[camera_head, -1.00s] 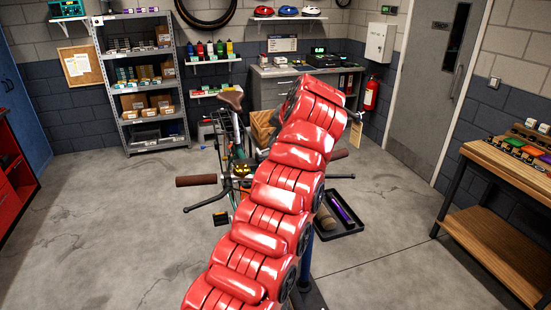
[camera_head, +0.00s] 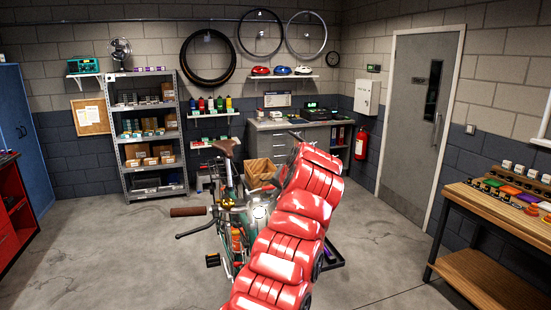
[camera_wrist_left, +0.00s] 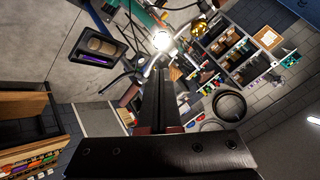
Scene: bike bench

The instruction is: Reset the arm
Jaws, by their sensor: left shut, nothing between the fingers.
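My red segmented arm (camera_head: 285,230) rises from the bottom of the head view, in front of the bike. Its far end, with my left gripper, is near the bike's right side; the fingers are hardly visible there. In the left wrist view my left gripper (camera_wrist_left: 160,95) shows as dark fingers together, with nothing between them. The bike (camera_head: 238,215) stands behind my arm, which hides much of it. My right gripper is in neither view.
A wooden bench (camera_head: 500,212) with coloured parts stands at the right. A red cabinet (camera_head: 12,215) is at the left edge. Grey shelving (camera_head: 128,160) and a grey workbench (camera_head: 290,138) line the back wall. A black tray (camera_wrist_left: 96,44) lies on the floor. The left floor is clear.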

